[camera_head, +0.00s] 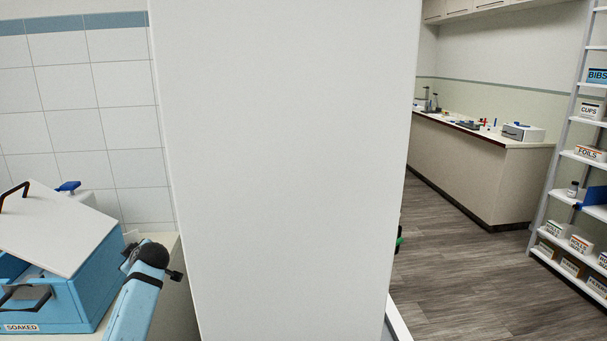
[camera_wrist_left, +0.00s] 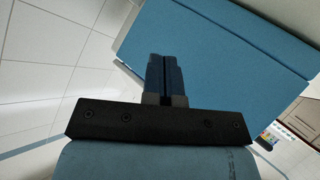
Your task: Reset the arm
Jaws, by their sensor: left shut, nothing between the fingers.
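My left gripper (camera_wrist_left: 164,60) shows in the left wrist view, with its two dark blue fingers together and nothing between them. Beyond the fingers is a large plain blue surface (camera_wrist_left: 215,50); I cannot tell the gap to it. In the head view, a blue link with a black joint rises at the lower left and looks like part of my left arm. Its fingers cannot be made out there. My right gripper is in neither view.
A blue box (camera_head: 75,305) labelled SOAKED, with a tilted white lid (camera_head: 50,228), stands on the left counter. A tall white panel (camera_head: 290,170) blocks the middle. Open floor (camera_head: 460,270) lies right, between a far counter (camera_head: 480,165) and shelves (camera_head: 568,155).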

